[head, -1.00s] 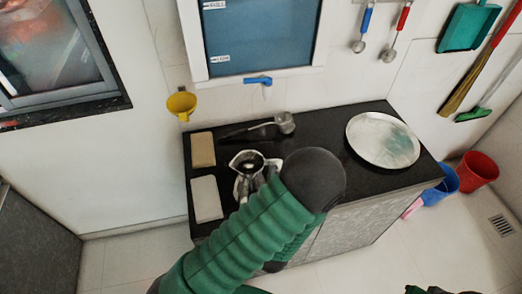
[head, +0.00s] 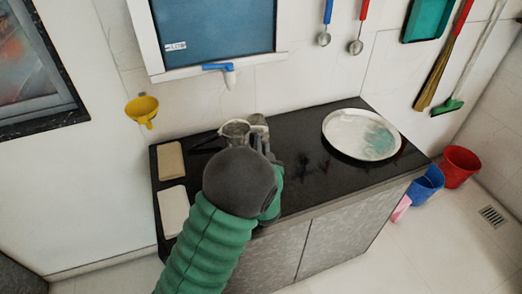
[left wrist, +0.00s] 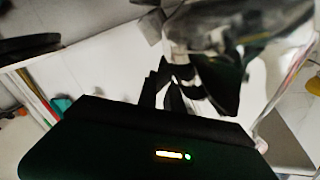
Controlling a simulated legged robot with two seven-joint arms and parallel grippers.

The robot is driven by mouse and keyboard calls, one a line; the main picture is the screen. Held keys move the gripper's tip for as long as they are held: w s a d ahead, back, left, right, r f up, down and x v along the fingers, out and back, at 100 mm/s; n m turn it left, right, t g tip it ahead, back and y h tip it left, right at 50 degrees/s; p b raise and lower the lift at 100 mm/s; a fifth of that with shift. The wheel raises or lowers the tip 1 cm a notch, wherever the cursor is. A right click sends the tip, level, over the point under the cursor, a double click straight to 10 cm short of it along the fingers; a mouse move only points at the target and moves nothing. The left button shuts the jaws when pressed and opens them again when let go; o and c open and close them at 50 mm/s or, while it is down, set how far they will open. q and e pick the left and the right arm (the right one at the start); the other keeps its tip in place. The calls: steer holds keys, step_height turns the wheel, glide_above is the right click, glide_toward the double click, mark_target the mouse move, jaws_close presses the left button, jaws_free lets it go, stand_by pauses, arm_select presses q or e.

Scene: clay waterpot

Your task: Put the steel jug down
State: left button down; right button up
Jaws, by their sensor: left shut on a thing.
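The steel jug (head: 236,129) is over the back left part of the black counter (head: 300,196), beyond my left arm. My left gripper (head: 264,142) is shut on the jug, from its right side in the head view. My dark forearm hides the jug's lower part, so I cannot tell whether its base touches the counter. In the left wrist view the jug (left wrist: 225,30) is a shiny, blurred shape at the top, against the dark fingers of the gripper (left wrist: 175,88). My right gripper is out of view.
A ladle (head: 258,121) lies close behind the jug. A large round steel plate (head: 350,130) occupies the counter's right part. Two pale slabs (head: 170,160) (head: 173,211) lie along its left edge. A tap (head: 230,76) sticks out of the wall above. Mid-counter is clear.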

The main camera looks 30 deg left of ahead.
arm_select(q)
steer(key=shift+f, duration=0.85)
steer(key=shift+w+a+r, duration=0.1)
steer(key=c, duration=1.5)
jaws_free()
steer(key=shift+a, duration=0.35)
steer(key=shift+d, duration=0.25)
steer(key=p+v, duration=0.1)
steer(key=v, duration=1)
steer(key=shift+d, duration=0.15)
steer(key=shift+s+d, duration=0.15)
steer(key=shift+s, duration=0.4)
